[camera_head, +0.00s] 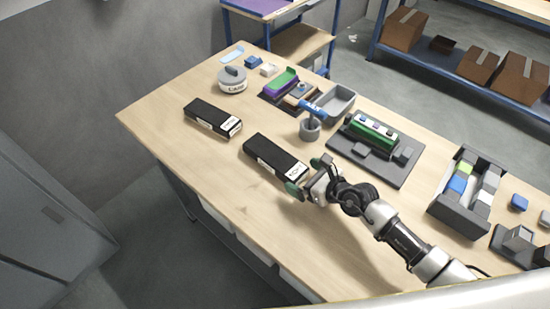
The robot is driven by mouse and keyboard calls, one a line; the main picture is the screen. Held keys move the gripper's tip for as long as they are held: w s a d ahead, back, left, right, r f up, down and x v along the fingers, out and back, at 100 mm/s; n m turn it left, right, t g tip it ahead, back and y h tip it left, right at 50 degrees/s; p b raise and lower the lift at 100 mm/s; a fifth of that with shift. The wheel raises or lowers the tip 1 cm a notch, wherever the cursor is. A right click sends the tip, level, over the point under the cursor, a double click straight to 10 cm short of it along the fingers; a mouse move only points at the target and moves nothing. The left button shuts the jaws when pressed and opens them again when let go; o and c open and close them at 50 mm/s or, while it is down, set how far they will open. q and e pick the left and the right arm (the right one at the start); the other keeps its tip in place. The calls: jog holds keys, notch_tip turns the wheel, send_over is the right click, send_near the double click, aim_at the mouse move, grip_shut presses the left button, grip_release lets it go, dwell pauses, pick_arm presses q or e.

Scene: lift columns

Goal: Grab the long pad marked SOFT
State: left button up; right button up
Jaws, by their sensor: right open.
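Two long black pads with white end labels lie on the wooden table. One pad (206,114) is farther left; the other pad (268,153) is nearer the middle. The label writing is too small to read, so I cannot tell which is marked SOFT. My right gripper (307,175) is open at the right end of the middle pad, with its green-tipped fingers on either side of that end. I cannot tell whether they touch it. My left gripper is not in view.
Behind the middle pad stand a grey cup (310,130) with a blue-handled tool and a grey tray (338,101). A dark board (372,167) with a green part lies right of them. A divided bin (458,208) is farther right. The table's front left is clear.

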aim_at(294, 172)
jog(key=x, duration=0.4)
jog(key=c, duration=1.1)
jog(key=shift+r, duration=0.1)
jog(key=shift+c, duration=0.4)
